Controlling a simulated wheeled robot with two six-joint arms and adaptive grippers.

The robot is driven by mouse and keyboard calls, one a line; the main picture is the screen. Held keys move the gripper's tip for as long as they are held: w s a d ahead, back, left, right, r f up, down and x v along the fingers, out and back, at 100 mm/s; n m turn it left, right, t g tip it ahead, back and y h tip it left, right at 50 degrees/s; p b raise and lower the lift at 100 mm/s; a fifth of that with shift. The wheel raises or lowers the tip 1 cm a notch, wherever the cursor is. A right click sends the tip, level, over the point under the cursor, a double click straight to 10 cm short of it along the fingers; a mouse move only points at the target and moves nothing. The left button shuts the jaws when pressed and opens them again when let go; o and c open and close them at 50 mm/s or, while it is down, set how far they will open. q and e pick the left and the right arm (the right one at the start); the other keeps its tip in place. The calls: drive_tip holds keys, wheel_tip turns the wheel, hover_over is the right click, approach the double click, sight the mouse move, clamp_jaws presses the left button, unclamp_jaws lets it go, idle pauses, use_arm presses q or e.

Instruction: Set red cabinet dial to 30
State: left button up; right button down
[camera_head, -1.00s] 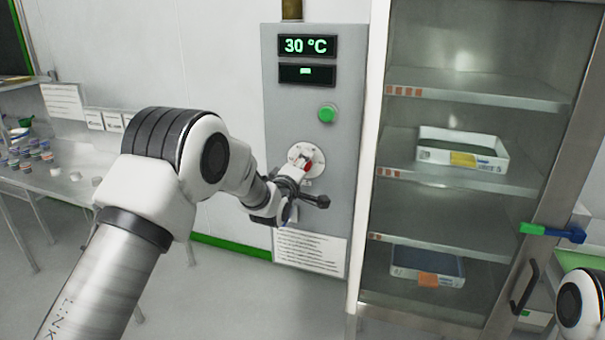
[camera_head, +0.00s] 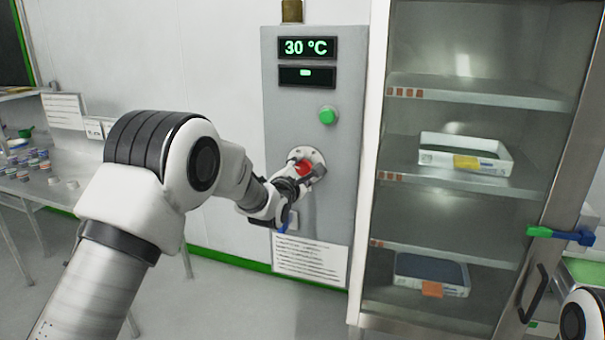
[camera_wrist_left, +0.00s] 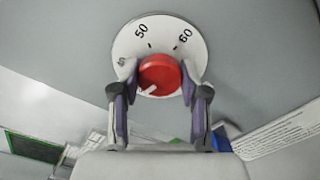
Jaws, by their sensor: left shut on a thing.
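The red dial (camera_head: 303,168) sits on a round white scale plate on the front of the grey control cabinet (camera_head: 342,190). In the left wrist view the red dial (camera_wrist_left: 158,75) shows between my fingers, with a white pointer mark at its lower left. The scale plate (camera_wrist_left: 135,40) shows 50 and 60 at the top; other numbers are hidden or unreadable. My left gripper (camera_head: 298,174) is shut on the dial, one finger on each side of it. The cabinet's upper display (camera_head: 307,47) reads 30 °C. My right gripper is not seen.
A green button (camera_head: 327,115) is above the dial, and a printed notice (camera_head: 311,259) is below it. A glass-fronted cabinet (camera_head: 369,130) with shelves and trays stands close on the right. A metal table (camera_head: 50,192) with small jars is at the left.

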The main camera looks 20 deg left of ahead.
use_arm(q)
drive_tip(key=shift+n, duration=1.1)
drive_tip(key=o, duration=1.1)
drive_tip(key=shift+o, duration=0.2)
drive_tip(key=s, duration=1.2)
drive_tip(key=shift+a, duration=0.25)
drive_tip(key=shift+f, duration=0.15)
